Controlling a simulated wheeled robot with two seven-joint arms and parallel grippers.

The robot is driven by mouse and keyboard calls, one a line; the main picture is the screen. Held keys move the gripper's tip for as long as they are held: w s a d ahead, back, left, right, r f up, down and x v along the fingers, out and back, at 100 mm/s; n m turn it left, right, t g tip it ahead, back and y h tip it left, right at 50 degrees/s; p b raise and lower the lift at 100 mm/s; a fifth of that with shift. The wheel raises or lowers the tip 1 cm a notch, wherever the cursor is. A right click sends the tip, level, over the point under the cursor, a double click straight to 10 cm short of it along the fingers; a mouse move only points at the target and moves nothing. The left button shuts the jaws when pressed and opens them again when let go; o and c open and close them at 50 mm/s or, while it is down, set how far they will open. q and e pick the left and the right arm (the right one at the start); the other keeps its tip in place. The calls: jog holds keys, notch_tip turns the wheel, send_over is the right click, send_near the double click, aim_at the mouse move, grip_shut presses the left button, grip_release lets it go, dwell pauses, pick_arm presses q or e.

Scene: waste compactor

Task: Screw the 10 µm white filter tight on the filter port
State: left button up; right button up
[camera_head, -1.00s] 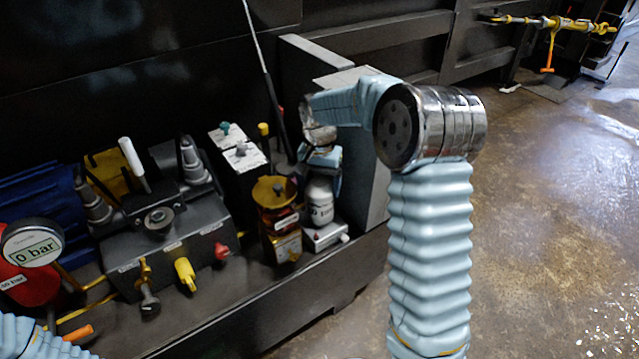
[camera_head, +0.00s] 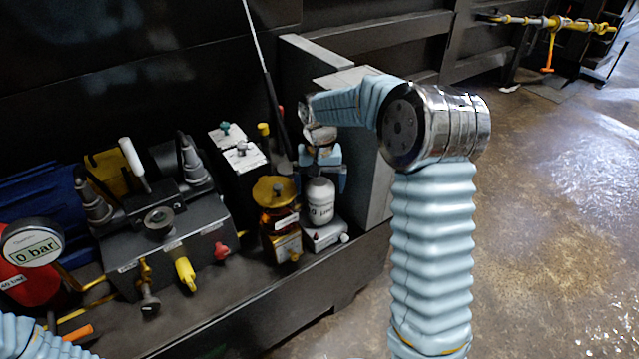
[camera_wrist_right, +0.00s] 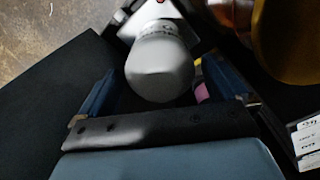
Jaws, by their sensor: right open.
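The white filter (camera_head: 320,201), a rounded cylinder with a partly readable "µm" label, stands upright on the small light-topped filter port block (camera_head: 325,236). The seat between them is hidden, so I cannot tell how tight it is. In the right wrist view the filter's rounded end (camera_wrist_right: 160,70) faces the camera, between and beyond the two dark blue fingers. My right gripper (camera_head: 321,168) is open just above and behind the filter, with gaps visible on both sides of it. My left gripper is out of view; only a bit of my left arm shows at the lower left corner.
An amber bowl unit (camera_head: 276,215) stands close to the left of the filter. A grey panel (camera_head: 368,185) rises close on the right. A dark valve block (camera_head: 165,235) with yellow and red knobs and a gauge (camera_head: 32,248) reading 0 bar are farther left.

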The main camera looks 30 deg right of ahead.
jog(key=n, duration=0.3)
jog(key=shift+n, duration=0.3)
jog(key=n, duration=0.8)
jog(key=shift+n, duration=0.3)
jog(key=n, duration=0.4)
jog(key=shift+c, duration=0.3)
jog(key=c, duration=1)
jog(key=m, duration=0.6)
jog(key=shift+c, duration=0.2)
jog(key=o, duration=1.1)
